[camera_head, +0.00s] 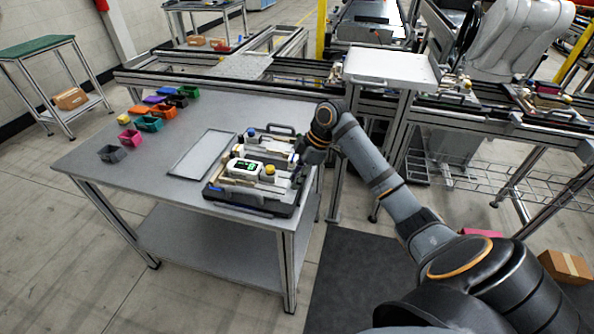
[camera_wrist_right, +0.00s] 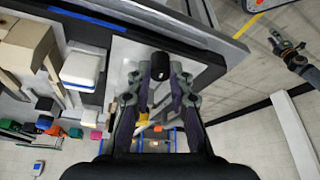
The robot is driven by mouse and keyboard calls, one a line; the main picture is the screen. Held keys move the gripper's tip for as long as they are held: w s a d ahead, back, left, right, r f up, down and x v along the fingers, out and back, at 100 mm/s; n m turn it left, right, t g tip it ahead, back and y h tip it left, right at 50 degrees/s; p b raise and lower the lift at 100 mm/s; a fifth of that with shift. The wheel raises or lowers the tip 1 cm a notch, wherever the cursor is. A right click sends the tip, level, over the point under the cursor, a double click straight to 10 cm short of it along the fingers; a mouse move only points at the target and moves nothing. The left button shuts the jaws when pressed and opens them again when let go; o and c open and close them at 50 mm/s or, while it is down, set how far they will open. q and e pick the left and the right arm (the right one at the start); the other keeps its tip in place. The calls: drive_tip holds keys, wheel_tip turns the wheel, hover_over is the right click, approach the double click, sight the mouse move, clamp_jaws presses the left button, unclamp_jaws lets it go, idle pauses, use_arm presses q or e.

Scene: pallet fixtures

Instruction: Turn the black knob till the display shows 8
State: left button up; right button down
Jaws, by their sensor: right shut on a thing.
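The white display unit (camera_head: 245,168) with small green digits sits on the dark pallet fixture (camera_head: 252,199) at the table's right end. The digits are too small to read. The black knob (camera_wrist_right: 160,66) shows in the right wrist view between the fingertips of my right gripper (camera_wrist_right: 160,82), which is shut on it. In the head view my right gripper (camera_head: 299,168) reaches down at the fixture's right side, and the knob is hidden there. A gripper, seemingly my left one (camera_wrist_right: 287,48), hangs far off in the right wrist view; its jaw state is unclear.
A flat grey tray (camera_head: 202,154) lies left of the fixture on the table (camera_head: 110,177). Several coloured bins (camera_head: 149,123) stand at the table's left. A yellow-topped part (camera_head: 269,169) stands close beside the display unit. A conveyor frame (camera_head: 290,82) runs behind.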

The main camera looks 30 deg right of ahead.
drive_tip(key=m+p, duration=0.2)
drive_tip(key=shift+s+r+p, duration=0.1)
drive_tip(key=shift+r+p, duration=0.15)
drive_tip(key=shift+p, duration=0.15)
drive_tip(key=shift+f+m+t+h+p, duration=0.2)
drive_tip(key=shift+m+t+h+p, duration=0.25)
drive_tip(key=shift+m+p, duration=0.45)
drive_tip(key=shift+f, duration=0.1)
drive_tip(key=c, duration=1.2)
unclamp_jaws()
drive_tip(key=v, duration=1.2)
drive_tip(key=shift+a, duration=0.1)
